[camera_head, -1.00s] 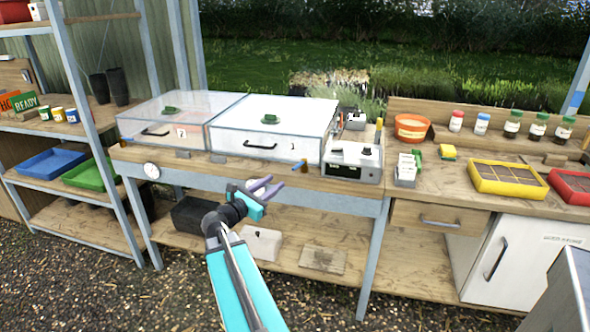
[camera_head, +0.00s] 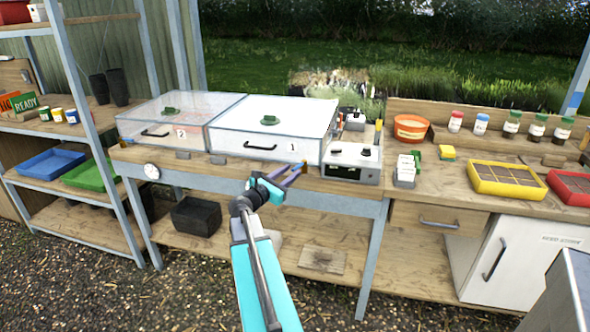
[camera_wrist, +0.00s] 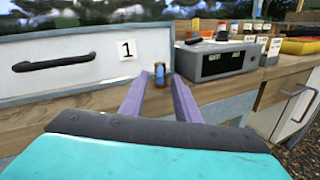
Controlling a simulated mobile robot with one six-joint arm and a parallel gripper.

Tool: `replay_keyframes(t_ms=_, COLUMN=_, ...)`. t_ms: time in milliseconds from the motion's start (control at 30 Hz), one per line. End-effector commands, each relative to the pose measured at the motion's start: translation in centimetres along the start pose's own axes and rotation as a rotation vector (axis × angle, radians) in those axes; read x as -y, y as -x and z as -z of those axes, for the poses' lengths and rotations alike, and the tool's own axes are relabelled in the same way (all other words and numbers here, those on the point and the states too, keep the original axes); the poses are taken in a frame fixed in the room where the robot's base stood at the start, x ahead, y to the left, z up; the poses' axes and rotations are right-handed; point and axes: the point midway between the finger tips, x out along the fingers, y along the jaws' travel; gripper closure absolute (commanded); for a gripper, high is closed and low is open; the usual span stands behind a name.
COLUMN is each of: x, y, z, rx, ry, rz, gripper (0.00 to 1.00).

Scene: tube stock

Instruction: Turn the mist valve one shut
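Mist valve one is a small brass fitting with a blue part (camera_wrist: 160,73) on the bench's front edge, below and right of the box labelled 1 (camera_head: 275,132). In the head view the valve (camera_head: 304,167) shows just beyond my fingertips, partly hidden by them. My gripper (camera_head: 294,173) points at it from the front. In the wrist view my gripper's two purple fingers (camera_wrist: 158,88) are apart, with the valve ahead, in line with the gap between them. I see nothing held. I cannot tell whether the fingers touch the valve, or its exact lever angle.
A grey control box (camera_head: 351,162) with a dark display stands just right of the valve. A clear-lidded box labelled 2 (camera_head: 165,125) stands to the left. The wooden bench edge (camera_head: 250,176) runs beneath my gripper. Open space lies in front of the bench.

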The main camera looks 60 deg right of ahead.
Motion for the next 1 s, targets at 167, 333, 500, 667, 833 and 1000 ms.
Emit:
replay_keyframes(t_ms=167, x=-0.1, y=-2.2, z=0.0, rx=0.000, ry=0.001, rz=0.001, gripper=0.70)
replay_keyframes(t_ms=333, x=-0.1, y=-3.4, z=0.0, rx=0.000, ry=0.001, rz=0.000, gripper=0.70)
replay_keyframes(t_ms=500, x=0.0, y=-3.7, z=0.0, rx=0.000, ry=0.001, rz=0.000, gripper=0.70)
replay_keyframes(t_ms=667, x=0.0, y=-3.6, z=0.0, rx=0.000, ry=0.001, rz=-0.001, gripper=0.70)
replay_keyframes(t_ms=833, x=0.0, y=-3.6, z=0.0, rx=0.000, ry=0.001, rz=-0.001, gripper=0.89)
replay_keyframes(t_ms=1000, x=0.0, y=-3.6, z=0.0, rx=0.000, ry=0.000, rz=-0.001, gripper=1.00)
